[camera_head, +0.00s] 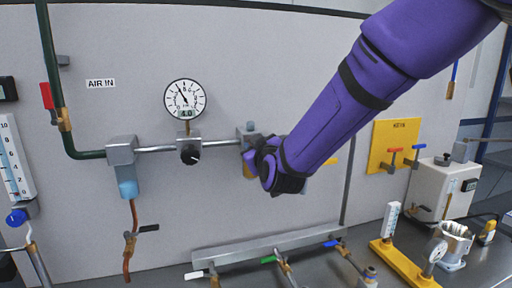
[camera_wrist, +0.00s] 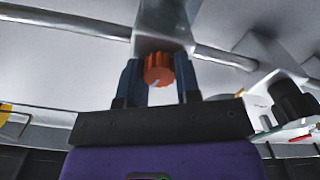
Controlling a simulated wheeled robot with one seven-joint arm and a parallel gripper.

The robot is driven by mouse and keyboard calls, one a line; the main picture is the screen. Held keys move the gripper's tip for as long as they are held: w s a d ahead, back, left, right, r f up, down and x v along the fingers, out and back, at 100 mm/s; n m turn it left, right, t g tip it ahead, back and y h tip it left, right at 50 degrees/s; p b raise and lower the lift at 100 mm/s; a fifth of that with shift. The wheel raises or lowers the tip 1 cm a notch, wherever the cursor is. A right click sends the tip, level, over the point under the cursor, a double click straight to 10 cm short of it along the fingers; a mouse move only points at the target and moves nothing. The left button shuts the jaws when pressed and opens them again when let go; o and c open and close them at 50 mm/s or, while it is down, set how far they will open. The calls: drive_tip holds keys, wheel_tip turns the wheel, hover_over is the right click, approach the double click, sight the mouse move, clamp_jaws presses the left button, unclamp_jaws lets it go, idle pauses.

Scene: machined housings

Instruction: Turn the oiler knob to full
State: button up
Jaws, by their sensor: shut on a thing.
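In the wrist view the orange oiler knob (camera_wrist: 159,68) sits between the two blue fingers of my gripper (camera_wrist: 158,82). The fingers are shut on its sides. A pale pointer mark shows on the knob's face, toward the lower left. The grey oiler body (camera_wrist: 165,20) rises behind the knob. In the head view my gripper is at the oiler block (camera_head: 247,132), at the right end of the air line. My purple arm comes in from the upper right and hides the knob and any scale there.
Left along the pipe (camera_head: 220,143) are a black regulator knob (camera_head: 189,154), a round gauge (camera_head: 185,99) and a filter with a blue bowl (camera_head: 128,188). Below is a manifold (camera_head: 235,247) with several coloured levers. A yellow panel (camera_head: 392,146) hangs at right.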

drive_tip(key=shift+d+f+m, duration=0.1)
drive_tip(key=shift+f+m, duration=0.05)
drive_tip(key=shift+m, duration=7.8)
drive_tip(key=shift+d+f+m, duration=0.1)
drive_tip(key=shift+f+m, duration=0.05)
drive_tip(key=shift+m, duration=7.8)
drive_tip(key=o, duration=0.9)
drive_tip(key=shift+r, duration=0.1)
